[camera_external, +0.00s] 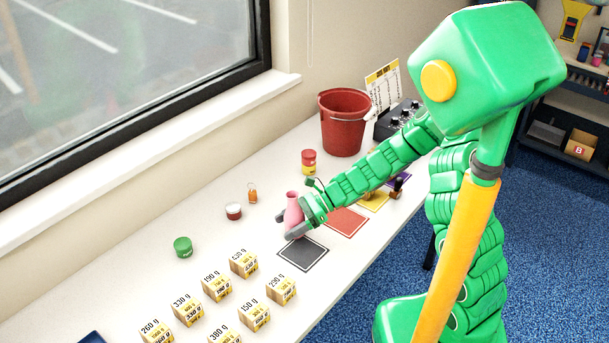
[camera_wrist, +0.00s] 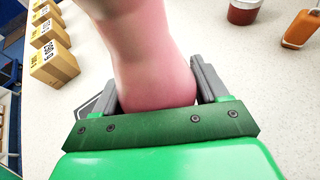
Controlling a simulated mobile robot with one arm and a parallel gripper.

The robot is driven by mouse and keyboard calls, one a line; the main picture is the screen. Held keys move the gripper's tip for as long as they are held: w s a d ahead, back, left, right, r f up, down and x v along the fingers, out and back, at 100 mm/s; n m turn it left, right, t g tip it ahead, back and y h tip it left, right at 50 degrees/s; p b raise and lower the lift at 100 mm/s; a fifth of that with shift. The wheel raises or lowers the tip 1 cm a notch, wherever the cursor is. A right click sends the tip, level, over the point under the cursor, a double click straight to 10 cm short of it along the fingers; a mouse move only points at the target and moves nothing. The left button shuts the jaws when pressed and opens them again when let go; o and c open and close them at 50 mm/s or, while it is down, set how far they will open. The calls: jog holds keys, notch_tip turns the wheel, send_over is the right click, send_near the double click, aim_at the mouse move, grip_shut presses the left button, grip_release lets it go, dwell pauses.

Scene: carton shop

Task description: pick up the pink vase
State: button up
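The pink vase (camera_external: 293,213) stands upright on the white table, at the far edge of the dark square mat (camera_external: 303,256). My gripper (camera_external: 290,228) is low around it, with a grey finger on either side. In the wrist view the vase (camera_wrist: 153,55) fills the middle, between the two grey fingers of my gripper (camera_wrist: 158,88). The fingers lie close against its sides, but I cannot tell whether they press on it. The vase's base is partly hidden by the gripper.
Several small labelled cartons (camera_external: 216,285) stand at the front left. A green tin (camera_external: 183,247), a red-and-white jar (camera_external: 233,211) and an orange tag-like item (camera_external: 252,194) are left of the vase. A red bucket (camera_external: 343,123) stands at the back. Red (camera_external: 347,221) and yellow mats lie to the right.

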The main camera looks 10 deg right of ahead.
jog(key=c, duration=0.8)
jog(key=shift+o, duration=0.2)
jog(key=shift+r, duration=0.1)
